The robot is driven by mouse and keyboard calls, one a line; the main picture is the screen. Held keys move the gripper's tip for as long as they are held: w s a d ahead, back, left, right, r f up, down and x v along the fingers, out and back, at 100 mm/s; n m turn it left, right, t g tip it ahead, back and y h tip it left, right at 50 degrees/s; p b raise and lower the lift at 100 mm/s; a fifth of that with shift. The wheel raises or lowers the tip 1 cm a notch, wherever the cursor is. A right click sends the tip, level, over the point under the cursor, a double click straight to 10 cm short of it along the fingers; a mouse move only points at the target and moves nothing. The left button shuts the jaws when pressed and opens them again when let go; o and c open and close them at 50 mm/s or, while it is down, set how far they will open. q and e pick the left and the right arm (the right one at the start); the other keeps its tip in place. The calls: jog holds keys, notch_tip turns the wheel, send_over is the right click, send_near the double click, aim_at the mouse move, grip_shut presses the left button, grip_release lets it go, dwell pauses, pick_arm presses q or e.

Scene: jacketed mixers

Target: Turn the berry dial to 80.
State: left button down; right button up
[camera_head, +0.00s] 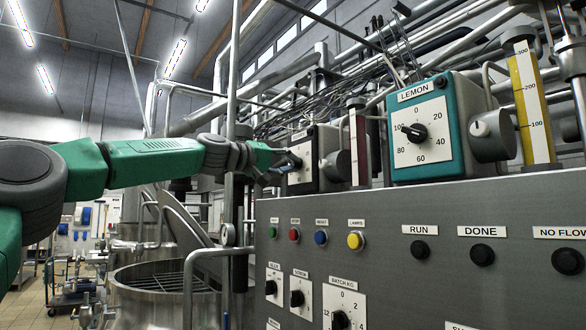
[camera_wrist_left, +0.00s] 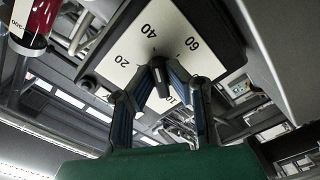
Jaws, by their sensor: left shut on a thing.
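The berry dial is a pale square face on a dark box (camera_head: 326,150), left of the teal lemon box in the head view; its label is too small to read. My left gripper (camera_head: 288,163) reaches it from the left and covers part of the face. In the left wrist view, the dial face (camera_wrist_left: 127,45) shows 20, 40 and 60, with other marks partly hidden by the fingers. My left gripper (camera_wrist_left: 158,70) is shut on the dark dial knob (camera_wrist_left: 157,88). The pointer's exact setting cannot be told. My right gripper is not in view.
The teal lemon box (camera_head: 462,125) and a yellow sight tube (camera_head: 530,100) stand to the right. A dark red sight tube (camera_head: 358,148) is close beside the berry box. Below is a grey panel (camera_head: 400,205) with buttons and knobs. Pipes and a steel vessel (camera_head: 150,300) are near my arm.

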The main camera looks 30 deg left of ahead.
pick_arm(q)
jog(key=m, duration=0.3)
jog(key=f+m, duration=0.1)
jog(key=m, duration=0.2)
jog(key=shift+w+a+f+b, duration=0.1)
jog(key=shift+b, duration=0.25)
jog(key=m, duration=0.6)
jog(key=shift+a, duration=0.1)
jog(key=m+p, duration=0.1)
jog(key=m, duration=0.4)
jog(key=m+p, duration=0.1)
jog(key=m, duration=0.5)
jog(key=shift+w+a, duration=0.1)
jog(key=shift+a, duration=0.1)
jog(key=shift+m, duration=0.3)
jog(key=c, duration=1.6)
grip_release()
jog(key=shift+a+r, duration=0.15)
jog(key=shift+r, duration=0.1)
